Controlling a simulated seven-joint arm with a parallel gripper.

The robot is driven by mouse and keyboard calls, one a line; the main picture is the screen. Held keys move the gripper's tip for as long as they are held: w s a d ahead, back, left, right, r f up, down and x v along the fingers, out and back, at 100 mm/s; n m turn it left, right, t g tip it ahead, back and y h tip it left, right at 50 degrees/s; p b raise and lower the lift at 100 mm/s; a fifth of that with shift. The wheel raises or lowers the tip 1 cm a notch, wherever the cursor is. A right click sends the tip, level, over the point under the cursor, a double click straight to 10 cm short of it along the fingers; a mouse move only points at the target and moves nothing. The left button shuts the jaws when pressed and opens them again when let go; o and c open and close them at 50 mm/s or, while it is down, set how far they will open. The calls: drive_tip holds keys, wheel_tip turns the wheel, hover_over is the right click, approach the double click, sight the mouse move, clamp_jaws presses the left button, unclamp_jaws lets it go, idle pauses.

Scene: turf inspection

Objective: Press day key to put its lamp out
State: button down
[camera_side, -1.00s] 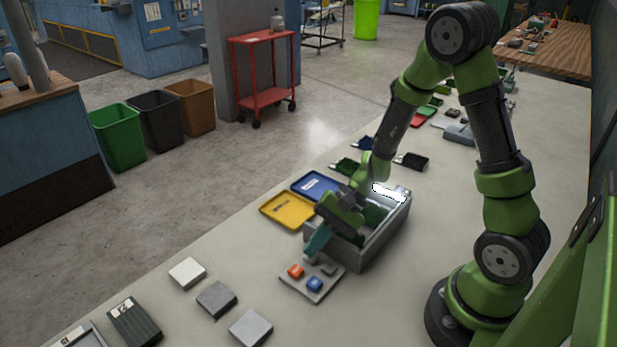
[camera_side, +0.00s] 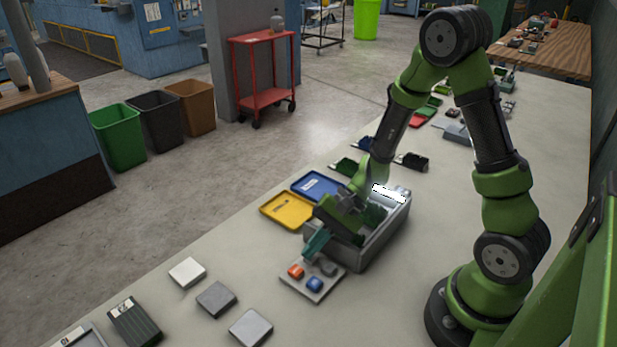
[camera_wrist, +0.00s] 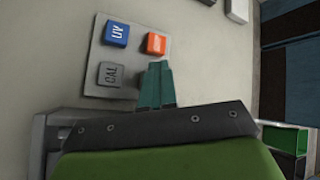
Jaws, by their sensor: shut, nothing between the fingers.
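A flat key plate (camera_side: 318,294) lies on the bench with an orange key (camera_side: 296,271), a blue key (camera_side: 314,284) and a grey key (camera_side: 328,268). In the wrist view the blue key (camera_wrist: 117,33) reads UV and the grey key (camera_wrist: 110,74) reads CAL. The orange key (camera_wrist: 155,43) has a pale label too small to read, so I cannot confirm it is the day key. It looks bright, but I cannot tell whether its lamp is lit. My gripper (camera_side: 313,250) is shut and empty. Its teal fingertips (camera_wrist: 156,68) show just below the orange key, apart from it in the picture.
A grey open box (camera_side: 383,242) stands right behind the plate, under my wrist. A yellow tray (camera_side: 286,210) and a blue tray (camera_side: 318,186) lie beside it. White (camera_side: 187,272) and grey (camera_side: 216,299) blocks lie at the front left. Bare bench surrounds the plate's near side.

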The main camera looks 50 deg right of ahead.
sight(317, 258)
drive_tip(key=shift+s+d+f, duration=0.2)
drive_tip(key=shift+d+f, duration=0.15)
drive_tip(key=shift+d, duration=0.05)
drive_tip(key=shift+s+d+r, duration=0.1)
drive_tip(key=shift+d+r, duration=0.15)
drive_tip(key=shift+r, duration=0.5)
drive_tip(key=shift+r, duration=0.2)
drive_tip(key=shift+a+r, duration=0.2)
drive_tip(key=shift+r, duration=2.7)
